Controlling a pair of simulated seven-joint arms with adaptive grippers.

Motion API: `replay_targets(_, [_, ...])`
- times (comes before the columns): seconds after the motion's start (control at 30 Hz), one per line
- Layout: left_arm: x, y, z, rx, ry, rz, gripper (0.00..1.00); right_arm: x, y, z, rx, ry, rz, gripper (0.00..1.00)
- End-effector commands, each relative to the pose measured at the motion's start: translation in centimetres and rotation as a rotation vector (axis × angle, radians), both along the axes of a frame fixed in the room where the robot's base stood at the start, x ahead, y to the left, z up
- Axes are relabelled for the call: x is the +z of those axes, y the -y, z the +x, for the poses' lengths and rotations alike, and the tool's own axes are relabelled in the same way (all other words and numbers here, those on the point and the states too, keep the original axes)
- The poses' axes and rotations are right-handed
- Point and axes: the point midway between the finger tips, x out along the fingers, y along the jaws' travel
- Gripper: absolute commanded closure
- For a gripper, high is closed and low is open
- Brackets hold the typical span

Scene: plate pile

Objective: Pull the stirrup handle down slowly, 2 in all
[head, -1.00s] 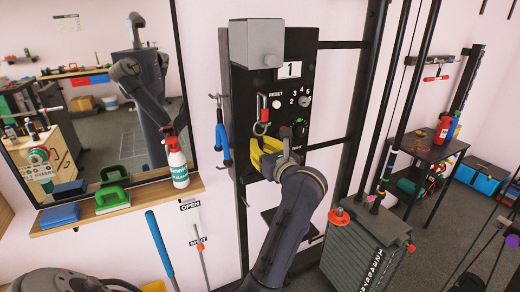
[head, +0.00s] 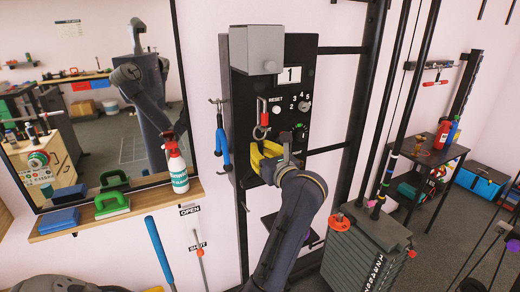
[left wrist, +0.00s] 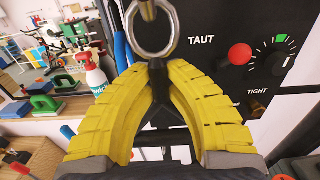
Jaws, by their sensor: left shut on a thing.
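The machine's black front panel (head: 296,115) stands in the middle of the head view, with a small counter (head: 290,74) reading 1. My left gripper (head: 264,158) has yellow fingers and is low in front of this panel, below a hanging metal ring (head: 260,132). In the left wrist view the yellow fingers are closed around the dark stirrup handle (left wrist: 160,114), mostly hidden by them. The metal ring (left wrist: 150,30) is just above the handle's top. A red button (left wrist: 240,54) and a dial (left wrist: 277,66) are to the right. My right gripper is not in view.
A shelf (head: 120,217) at left holds a spray bottle (head: 177,168) and green and blue blocks. Blue-handled tools (head: 222,143) hang beside the panel. A dark weight stack (head: 368,255) stands to the right. A mirror (head: 90,100) fills the wall at left.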

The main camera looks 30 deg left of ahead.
Motion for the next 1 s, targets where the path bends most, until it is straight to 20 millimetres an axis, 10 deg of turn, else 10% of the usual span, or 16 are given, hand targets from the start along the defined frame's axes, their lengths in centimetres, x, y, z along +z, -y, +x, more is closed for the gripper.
replay_targets(1.0, [-4.4, 0.1, 0.1, -0.002, -0.007, -0.004, 1.0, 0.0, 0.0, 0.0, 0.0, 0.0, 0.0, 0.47])
